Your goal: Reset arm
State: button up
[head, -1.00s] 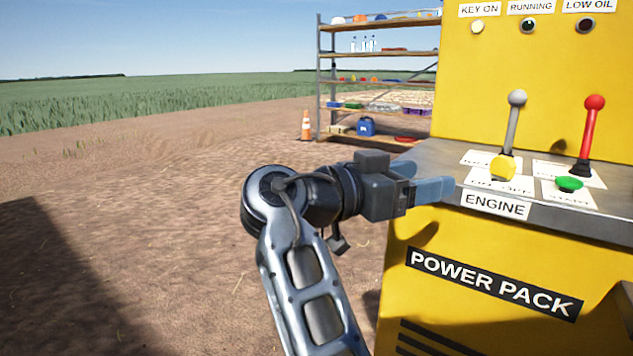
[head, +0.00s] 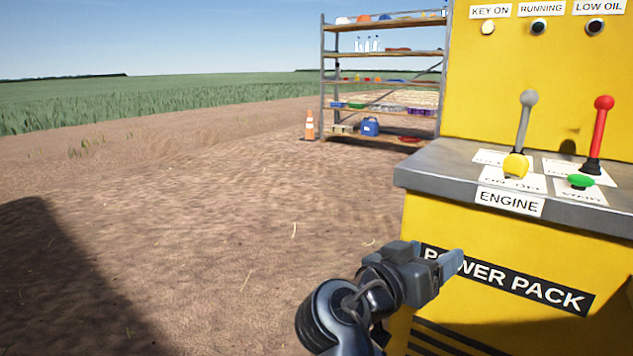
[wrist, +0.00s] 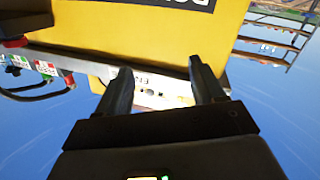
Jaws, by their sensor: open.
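My gripper (head: 450,262) is low in the head view, in front of the yellow power pack's lower front panel (head: 520,328). Its fingers point right and cover part of the "POWER PACK" label (head: 545,290). In the wrist view my gripper (wrist: 168,82) shows its two dark fingers apart, with nothing between them. The yellow power pack (wrist: 130,28) lies beyond the fingers there. Whether the fingertips touch the panel cannot be told.
The control ledge (head: 440,172) holds a yellow knob (head: 516,165), a green button (head: 581,181), a grey lever (head: 525,120) and a red lever (head: 597,135). A shelf rack (head: 324,80) and orange cone (head: 309,126) stand behind. Bare ground (head: 200,240) is open at left.

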jog(key=s+d+f+n+t+y, duration=0.15)
jog(key=s+f+n+y, duration=0.35)
jog(key=f, duration=0.5)
jog(key=s+d+f+n+t+y, duration=0.1)
jog(key=s+d+f+n+y, duration=0.15)
jog(key=s+f, duration=0.6)
jog(key=s+f+n+y, duration=0.1)
jog(key=s+f+y, duration=0.15)
jog(key=s, duration=0.75)
jog(key=s+f+n+y, duration=0.1)
jog(key=s+f+y, duration=0.15)
jog(key=s, duration=0.85)
jog(key=s+r+m+t+y, duration=0.1)
jog(key=s+r+m, duration=0.1)
jog(key=s+r, duration=1.05)
notch_tip(320, 180, up, 26)
jog(key=p, duration=2.7)
jog(key=shift+r, duration=0.2)
jog(key=shift+w, duration=0.1)
jog(key=shift+c, duration=0.2)
